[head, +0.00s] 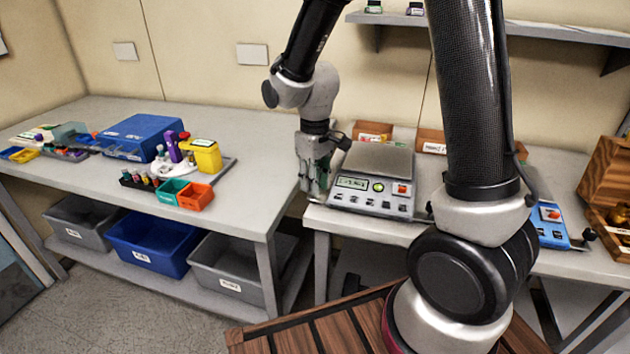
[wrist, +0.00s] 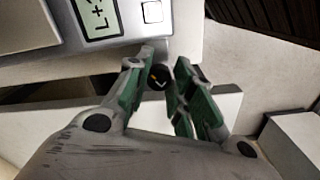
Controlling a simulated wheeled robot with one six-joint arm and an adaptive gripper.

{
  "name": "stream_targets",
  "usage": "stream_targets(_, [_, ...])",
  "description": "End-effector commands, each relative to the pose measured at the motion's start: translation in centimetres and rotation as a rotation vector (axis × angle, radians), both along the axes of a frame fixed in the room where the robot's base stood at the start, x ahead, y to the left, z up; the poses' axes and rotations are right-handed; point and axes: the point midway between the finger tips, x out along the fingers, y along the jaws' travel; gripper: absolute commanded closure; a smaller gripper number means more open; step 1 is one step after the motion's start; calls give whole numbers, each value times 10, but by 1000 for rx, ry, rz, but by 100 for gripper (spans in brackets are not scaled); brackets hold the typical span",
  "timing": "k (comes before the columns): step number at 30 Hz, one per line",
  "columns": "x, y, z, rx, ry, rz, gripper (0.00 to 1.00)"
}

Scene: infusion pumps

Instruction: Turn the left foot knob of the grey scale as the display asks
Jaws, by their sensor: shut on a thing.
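The grey scale (head: 372,198) stands at the left front of the right-hand bench, with a flat pan, a lit display (head: 352,183), and green and red buttons. In the wrist view the display (wrist: 97,15) appears upside down and partly cut off; a plus sign is readable, the other characters are unclear. My gripper (head: 314,190) points down at the scale's left front corner. The knob is hidden in the head view.
A blue device (head: 552,228) stands further right, partly behind my arm. Labelled boxes (head: 373,131) are behind the scale. The left bench (head: 255,205) carries bins and a tube rack, across a narrow gap. A wooden crate (head: 607,172) is at the far right.

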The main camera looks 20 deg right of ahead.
Motion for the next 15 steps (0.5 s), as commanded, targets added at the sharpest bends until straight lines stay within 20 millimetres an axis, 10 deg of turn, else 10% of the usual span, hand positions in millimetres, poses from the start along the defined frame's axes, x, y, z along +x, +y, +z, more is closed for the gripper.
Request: stream_targets(15, [0,1,1,1,-2,-463,100])
